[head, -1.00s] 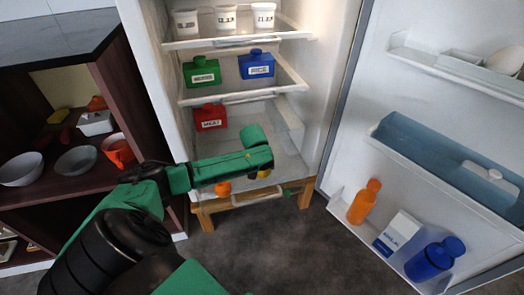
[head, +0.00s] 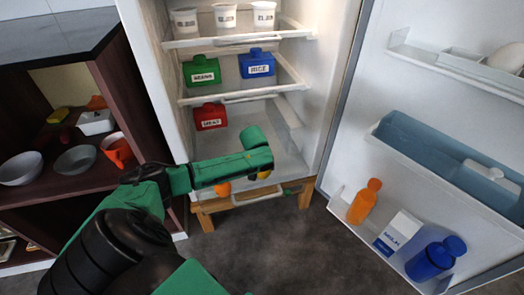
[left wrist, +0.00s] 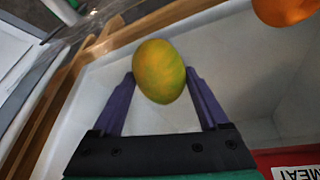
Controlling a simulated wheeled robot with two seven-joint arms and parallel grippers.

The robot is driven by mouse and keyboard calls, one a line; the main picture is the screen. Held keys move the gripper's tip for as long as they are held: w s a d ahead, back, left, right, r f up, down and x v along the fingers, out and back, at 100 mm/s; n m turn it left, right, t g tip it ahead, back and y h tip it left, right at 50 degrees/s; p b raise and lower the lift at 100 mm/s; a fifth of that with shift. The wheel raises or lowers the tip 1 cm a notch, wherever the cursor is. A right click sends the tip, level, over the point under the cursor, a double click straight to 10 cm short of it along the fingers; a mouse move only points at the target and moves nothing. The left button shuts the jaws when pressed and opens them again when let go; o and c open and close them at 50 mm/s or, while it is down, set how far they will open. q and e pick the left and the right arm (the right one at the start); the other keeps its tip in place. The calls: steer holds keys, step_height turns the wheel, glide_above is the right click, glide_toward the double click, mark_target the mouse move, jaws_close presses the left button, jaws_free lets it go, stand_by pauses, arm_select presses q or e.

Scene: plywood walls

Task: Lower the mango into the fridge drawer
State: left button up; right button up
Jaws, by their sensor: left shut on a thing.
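The mango (left wrist: 160,71), yellow-green and oval, sits between the two purple fingers of my left gripper (left wrist: 163,80) in the left wrist view. The gripper is shut on it, over the pale floor of the fridge drawer (left wrist: 120,75). In the head view my left arm reaches across the front of the drawer (head: 258,197), low in the fridge. A bit of yellow-orange fruit (head: 264,175) shows below the arm there; the fingers are hidden. I cannot tell the mango's height above the drawer floor. My right gripper is not in view.
An orange fruit (head: 222,189) lies at the drawer's left; a red MEAT box (head: 210,117) stands behind. Shelves above hold a green box (head: 202,71) and a blue box (head: 257,64). The open door (head: 400,170) is at right, a dark cabinet (head: 110,60) at left.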

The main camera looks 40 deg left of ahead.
arm_select(q)
steer(key=shift+f+b, duration=1.05)
steer(key=shift+f, duration=1.3)
stand_by(0.8)
stand_by(0.3)
steer(key=o, duration=1.5)
steer(key=shift+r, duration=0.1)
steer(key=p+v, duration=0.7)
steer(key=v, duration=0.7)
steer(key=shift+s+d+r, duration=0.1)
steer(key=shift+r, duration=0.05)
